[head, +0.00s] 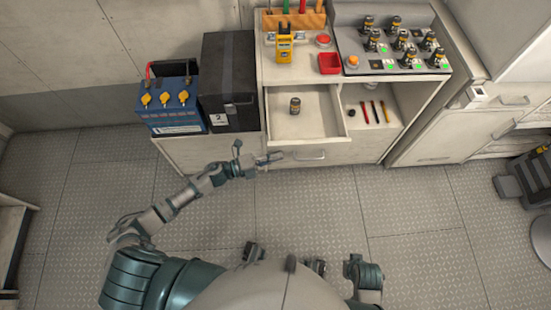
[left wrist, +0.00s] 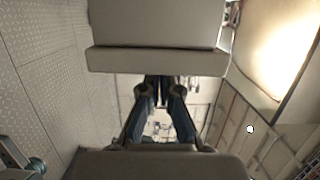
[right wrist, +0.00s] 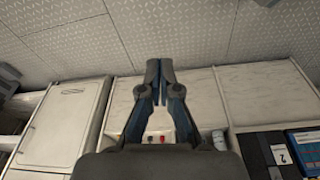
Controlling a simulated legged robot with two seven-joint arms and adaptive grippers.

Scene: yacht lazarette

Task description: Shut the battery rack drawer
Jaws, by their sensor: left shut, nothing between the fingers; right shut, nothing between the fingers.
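The battery rack drawer (head: 318,113) is pulled out in the middle of the cream cabinet, with a small dark cell (head: 295,105) standing inside. Its front has a bar handle (head: 309,155). My left gripper (head: 276,157) is shut and empty at the left end of the drawer front; I cannot tell whether it touches. In the left wrist view its fingers (left wrist: 161,84) are together below a pale box-like panel (left wrist: 157,62), probably the drawer. My right gripper (right wrist: 160,70) is shut and empty in its wrist view, with pale cabinet fronts beyond; it is not clear in the head view.
A blue battery (head: 172,105) and a black case (head: 229,85) stand left of the drawer. An open shelf (head: 368,128) holds pens. The plated floor is clear.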

